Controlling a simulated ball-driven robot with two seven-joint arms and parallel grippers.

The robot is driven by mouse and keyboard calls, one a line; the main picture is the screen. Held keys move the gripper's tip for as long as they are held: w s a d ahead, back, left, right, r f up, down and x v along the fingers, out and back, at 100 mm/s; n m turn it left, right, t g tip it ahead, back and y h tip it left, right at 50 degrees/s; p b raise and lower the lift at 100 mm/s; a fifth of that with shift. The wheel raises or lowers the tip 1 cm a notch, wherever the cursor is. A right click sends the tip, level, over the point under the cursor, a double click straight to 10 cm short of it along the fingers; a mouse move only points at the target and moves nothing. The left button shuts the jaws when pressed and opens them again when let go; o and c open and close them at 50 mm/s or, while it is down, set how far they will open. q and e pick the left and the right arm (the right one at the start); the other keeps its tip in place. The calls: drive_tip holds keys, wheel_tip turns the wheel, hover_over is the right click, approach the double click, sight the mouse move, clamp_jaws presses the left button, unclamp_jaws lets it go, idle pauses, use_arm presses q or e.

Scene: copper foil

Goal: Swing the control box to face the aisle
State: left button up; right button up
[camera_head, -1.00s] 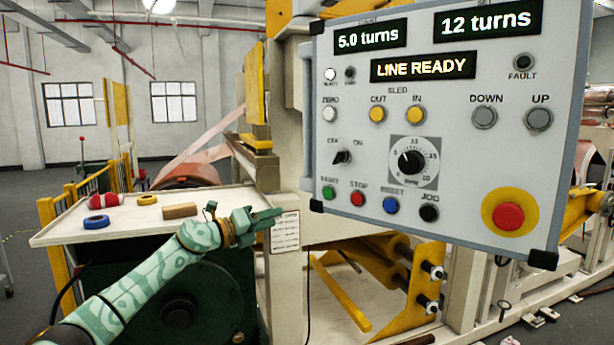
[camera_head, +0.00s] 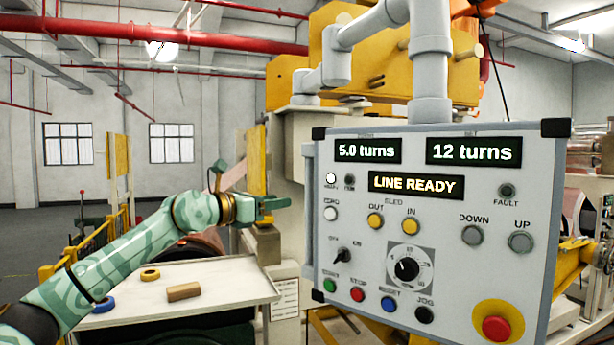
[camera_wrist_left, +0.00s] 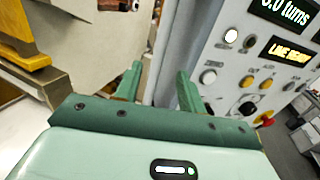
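The control box (camera_head: 455,215) is a grey panel with black corners, hanging from a grey pipe arm (camera_head: 430,75). Its face, with displays and knobs, is turned towards my head camera. My left gripper (camera_head: 277,204) is in front of the yellow and cream machine frame, just left of the box's left edge. In the left wrist view my left gripper (camera_wrist_left: 158,78) has its two green fingers apart with nothing held between them. The box (camera_wrist_left: 225,75) stands just right of the fingers there; whether they touch cannot be told. My right gripper is not in view.
A white side table (camera_head: 225,290) below my left arm carries a tan block (camera_head: 183,292), a yellow ring (camera_head: 150,274) and a blue ring (camera_head: 103,305). A yellow post (camera_head: 256,160) stands close behind my left gripper. Red pipes run overhead.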

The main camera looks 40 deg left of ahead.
sight(306, 197)
use_arm(q)
drive_tip(key=w+p, duration=0.2)
drive_tip(key=w, duration=0.1)
drive_tip(key=w+d+p, duration=0.1)
drive_tip(key=w+p, duration=0.1)
drive_tip(key=w, duration=0.1)
drive_tip(key=w+p, duration=0.1)
drive_tip(key=w, duration=0.3)
drive_tip(key=shift+d+p, duration=0.2)
drive_tip(key=shift+p, duration=0.2)
drive_tip(key=shift+w+d, duration=0.1)
drive_tip(key=shift+w, duration=0.4)
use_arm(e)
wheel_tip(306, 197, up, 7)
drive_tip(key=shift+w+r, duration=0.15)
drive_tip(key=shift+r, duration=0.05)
use_arm(q)
clamp_jaws()
